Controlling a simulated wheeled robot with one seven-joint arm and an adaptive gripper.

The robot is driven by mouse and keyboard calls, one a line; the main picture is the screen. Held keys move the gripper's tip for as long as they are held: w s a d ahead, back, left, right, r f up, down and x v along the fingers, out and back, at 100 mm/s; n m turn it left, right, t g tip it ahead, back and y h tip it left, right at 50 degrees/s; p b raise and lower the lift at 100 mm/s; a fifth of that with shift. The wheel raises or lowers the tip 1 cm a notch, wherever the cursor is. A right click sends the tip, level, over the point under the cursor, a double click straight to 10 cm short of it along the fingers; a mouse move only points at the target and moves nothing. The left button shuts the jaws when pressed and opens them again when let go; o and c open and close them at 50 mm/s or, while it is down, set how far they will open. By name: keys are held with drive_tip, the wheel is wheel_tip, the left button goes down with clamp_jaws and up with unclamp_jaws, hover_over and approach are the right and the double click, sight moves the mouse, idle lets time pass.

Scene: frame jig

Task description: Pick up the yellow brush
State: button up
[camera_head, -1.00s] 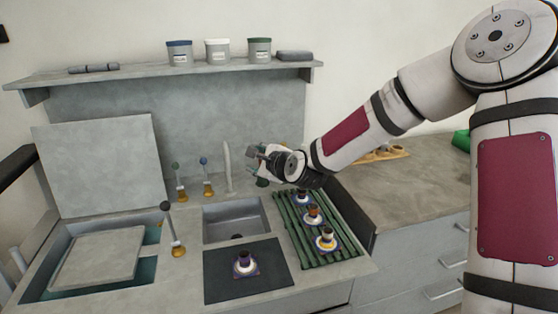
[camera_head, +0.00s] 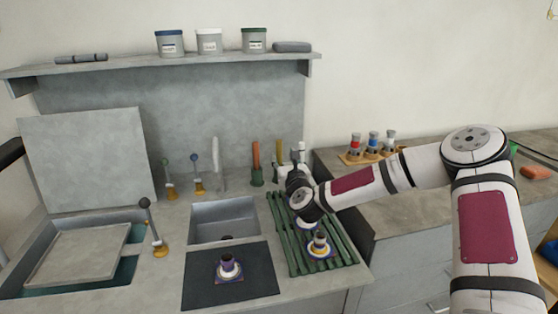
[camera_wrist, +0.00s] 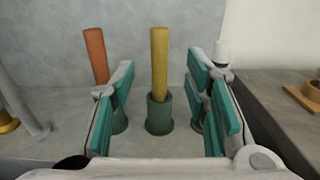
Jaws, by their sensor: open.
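The yellow brush (camera_wrist: 159,62) stands upright in a green cup (camera_wrist: 159,114) in the wrist view, showing as a plain yellow handle. My gripper (camera_wrist: 162,90) is open, with its teal-padded fingers left and right of the brush in the picture. No contact with the brush shows, and I cannot tell how far ahead of the fingertips it stands. In the head view the yellow brush (camera_head: 279,152) rises behind my gripper (camera_head: 287,173), which hides its lower part and cup.
An orange-handled brush (camera_head: 255,154) stands in a green cup to the left. A white-topped item (camera_wrist: 222,54) stands close behind the right finger. The faucet (camera_head: 216,162), sink (camera_head: 222,220) and green slatted rack (camera_head: 335,252) are nearby. A wall stands behind.

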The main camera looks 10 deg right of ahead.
sight(280, 152)
drive_tip(key=shift+w+f, duration=0.25)
drive_tip(key=shift+f, duration=0.3)
drive_tip(key=shift+w+r+b, duration=0.1)
drive_tip(key=shift+w+b, duration=0.35)
drive_tip(key=shift+w, duration=3.1)
clamp_jaws()
